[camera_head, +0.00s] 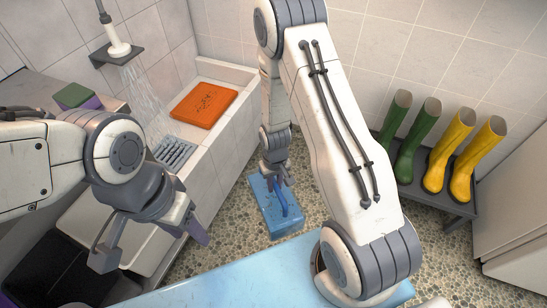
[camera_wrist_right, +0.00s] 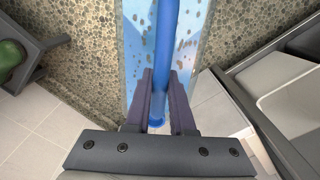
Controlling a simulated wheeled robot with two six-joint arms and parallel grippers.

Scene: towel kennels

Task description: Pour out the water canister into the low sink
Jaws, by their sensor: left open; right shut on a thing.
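The blue canister (camera_head: 272,222) is on or just above the pebbled floor, right of the tiled trough; I cannot tell if it touches the floor. My right gripper (camera_head: 276,180) is shut on its blue handle. In the right wrist view, the fingers (camera_wrist_right: 160,100) close around the handle (camera_wrist_right: 164,45), with the canister (camera_wrist_right: 195,35) below. The low sink seems to be the tiled trough (camera_head: 208,163), with a grey drain grate (camera_head: 174,151) inside. My left gripper (camera_head: 150,235) is open and empty at the lower left, in front of the trough.
A shower head (camera_head: 117,47) sprays water toward the grate. An orange slab (camera_head: 204,105) lies at the trough's far end. Green boots (camera_head: 416,140) and yellow boots (camera_head: 450,150) stand on a grey rack at right. A light-blue surface (camera_head: 250,279) crosses the front. Pebbled floor (camera_head: 330,215) is bare beside the canister.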

